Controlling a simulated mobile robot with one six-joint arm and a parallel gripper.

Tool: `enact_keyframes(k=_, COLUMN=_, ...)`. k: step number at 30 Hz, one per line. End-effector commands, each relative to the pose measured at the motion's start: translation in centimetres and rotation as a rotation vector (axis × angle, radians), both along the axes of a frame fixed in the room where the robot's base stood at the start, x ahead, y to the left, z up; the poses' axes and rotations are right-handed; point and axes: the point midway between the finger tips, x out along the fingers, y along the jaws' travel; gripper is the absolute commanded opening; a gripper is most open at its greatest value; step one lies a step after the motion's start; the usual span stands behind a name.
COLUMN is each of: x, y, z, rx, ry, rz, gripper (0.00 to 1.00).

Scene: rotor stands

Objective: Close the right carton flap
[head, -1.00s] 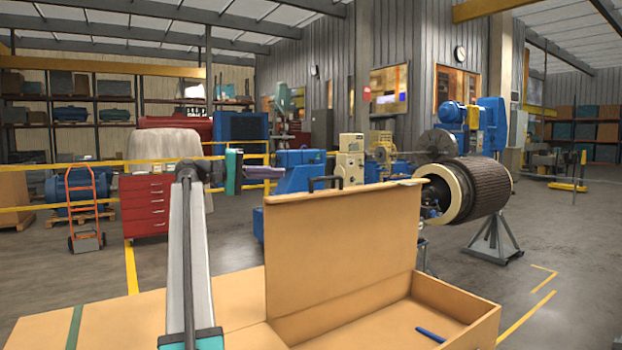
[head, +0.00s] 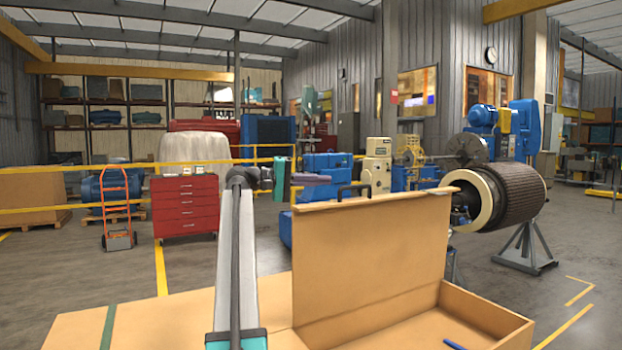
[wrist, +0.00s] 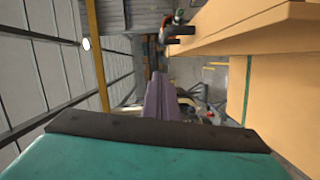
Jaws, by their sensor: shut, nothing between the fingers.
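The tan carton stands low in front in the head view. Its right flap (head: 370,258) stands upright, with the open inside (head: 420,325) of the carton to its right. The left part (head: 180,318) lies flat and bears a green stripe. A dark handle (head: 353,189) shows at the flap's top edge. My gripper (head: 328,179) has purple fingers, shut and empty. In the picture it sits just above the flap's top left corner, apparently not touching. In the wrist view the fingers (wrist: 158,98) point away, with the tan flap panel (wrist: 245,25) to their right.
A small blue object (head: 453,345) lies in the open carton, cut off by the frame. A ribbed rotor (head: 505,195) on a grey stand (head: 525,250) is beyond the carton at right. A red drawer cabinet (head: 185,207) and orange hand truck (head: 116,210) stand at back left.

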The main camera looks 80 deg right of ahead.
Motion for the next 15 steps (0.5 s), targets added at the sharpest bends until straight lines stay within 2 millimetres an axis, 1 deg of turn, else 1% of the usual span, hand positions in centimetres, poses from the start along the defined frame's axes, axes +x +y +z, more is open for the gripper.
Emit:
enact_keyframes(k=1, x=-0.8, y=-0.4, z=0.1, rx=0.001, ry=0.000, rz=-0.002, gripper=0.00)
enact_keyframes(k=3, x=-1.7, y=-0.9, z=0.1, rx=0.001, ry=0.000, rz=-0.003, gripper=0.00)
enact_keyframes(k=10, x=-4.6, y=-2.4, z=-0.1, rx=0.000, ry=-0.001, rz=-0.003, gripper=0.00)
enact_keyframes(k=15, x=-5.3, y=-1.1, z=-0.5, rx=-0.001, ry=-0.001, rz=-0.001, gripper=0.00)
